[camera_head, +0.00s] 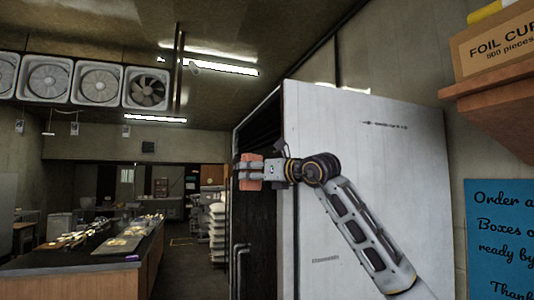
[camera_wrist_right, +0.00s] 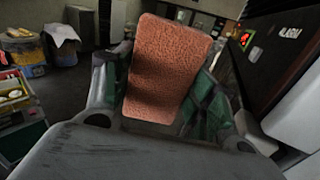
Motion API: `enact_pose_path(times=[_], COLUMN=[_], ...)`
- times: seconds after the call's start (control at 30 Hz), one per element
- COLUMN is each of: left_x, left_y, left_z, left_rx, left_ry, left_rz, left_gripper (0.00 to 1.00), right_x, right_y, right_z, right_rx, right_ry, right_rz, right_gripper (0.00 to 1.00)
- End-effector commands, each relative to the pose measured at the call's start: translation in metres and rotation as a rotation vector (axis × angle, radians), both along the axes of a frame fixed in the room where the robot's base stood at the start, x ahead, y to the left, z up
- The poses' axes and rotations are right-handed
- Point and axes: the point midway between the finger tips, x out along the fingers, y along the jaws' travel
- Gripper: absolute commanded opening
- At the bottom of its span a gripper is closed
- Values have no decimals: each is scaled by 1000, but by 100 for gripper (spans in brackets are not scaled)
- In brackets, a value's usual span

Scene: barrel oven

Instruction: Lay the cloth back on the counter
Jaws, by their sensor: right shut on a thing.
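The cloth (camera_head: 249,185), an orange-brown textured piece, is held upright in the air in front of the tall dark unit. My right gripper (camera_head: 250,168) is shut on it. In the right wrist view the cloth (camera_wrist_right: 168,65) stands between the two green-padded fingers of the right gripper (camera_wrist_right: 155,105). Its lower end is partly hidden there. A dark-topped counter (camera_head: 60,267) with a wooden side stands at the lower left of the head view, well apart from the cloth. My left gripper is not in view.
Several trays and food items (camera_head: 125,240) and a small purple thing (camera_head: 132,257) lie on the counter. A large white panel (camera_head: 390,160) stands right behind my right arm. A wooden shelf (camera_head: 490,95) with a foil-cup box (camera_head: 495,45) juts out at right. The aisle floor (camera_head: 185,265) looks clear.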

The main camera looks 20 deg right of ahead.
Motion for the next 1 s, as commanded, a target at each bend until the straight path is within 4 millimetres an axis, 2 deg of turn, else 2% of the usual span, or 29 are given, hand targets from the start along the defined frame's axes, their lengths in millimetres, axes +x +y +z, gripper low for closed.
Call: enact_pose_path(times=[0.03,0.5,1.0], left_x=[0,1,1], left_y=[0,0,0], left_z=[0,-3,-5], left_rx=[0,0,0], left_ry=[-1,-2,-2], left_rz=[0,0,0], left_gripper=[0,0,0], right_x=[4,30,35], right_y=[6,46,74], right_z=[-14,-119,-231], right_rx=[2,9,17], right_ry=[5,7,3], right_rz=[14,112,169], right_gripper=[38,38,38])
